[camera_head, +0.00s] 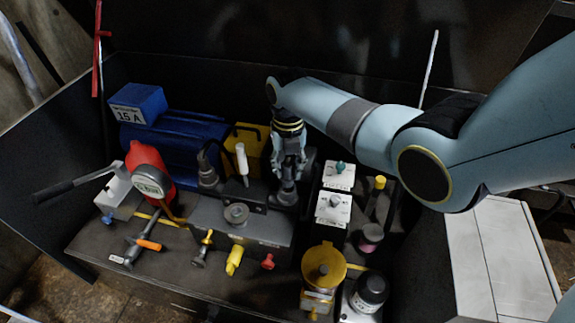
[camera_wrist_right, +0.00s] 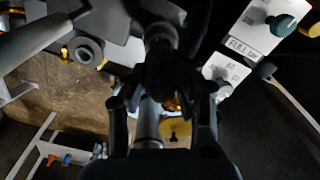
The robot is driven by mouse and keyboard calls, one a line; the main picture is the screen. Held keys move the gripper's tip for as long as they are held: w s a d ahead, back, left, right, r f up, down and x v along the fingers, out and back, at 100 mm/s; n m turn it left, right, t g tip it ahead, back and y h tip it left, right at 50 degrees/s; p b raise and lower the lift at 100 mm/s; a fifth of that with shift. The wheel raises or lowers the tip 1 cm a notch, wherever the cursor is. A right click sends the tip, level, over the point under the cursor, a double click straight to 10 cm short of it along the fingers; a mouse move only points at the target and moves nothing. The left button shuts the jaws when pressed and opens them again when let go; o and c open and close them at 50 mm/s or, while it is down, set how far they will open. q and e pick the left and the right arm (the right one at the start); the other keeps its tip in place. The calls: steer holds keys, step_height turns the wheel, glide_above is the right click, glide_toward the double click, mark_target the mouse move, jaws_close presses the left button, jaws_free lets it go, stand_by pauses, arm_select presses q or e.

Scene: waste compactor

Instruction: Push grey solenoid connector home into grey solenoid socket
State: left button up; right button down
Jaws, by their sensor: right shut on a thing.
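My right gripper (camera_head: 287,188) points down over the right end of the dark valve block (camera_head: 243,222). It is shut on a dark grey piece (camera_wrist_right: 165,78), which I take for the grey solenoid connector. The connector sits between both fingers in the right wrist view, but it is dark there and partly covered by them. The grey solenoid socket is hidden under the gripper and connector, so I cannot tell how deep the connector sits. Another dark plug with a cable (camera_head: 208,168) stands at the block's left end. My left gripper is not in view.
A white lever (camera_head: 242,160) stands just left of my right gripper. A blue motor (camera_head: 175,143) and a yellow part (camera_head: 250,147) are behind. White-labelled valves (camera_head: 333,208) stand close on the right. Dark walls enclose the bench.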

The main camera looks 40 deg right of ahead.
mark_target(288, 159)
steer(key=shift+f+b, duration=1.3)
steer(key=shift+f, duration=0.45)
stand_by(0.3)
steer(key=c, duration=1)
jaws_free()
steer(key=shift+o, duration=0.2)
steer(key=shift+c, duration=0.4)
step_height(288, 159, up, 7)
steer(key=p, duration=0.7)
steer(key=shift+r, duration=0.1)
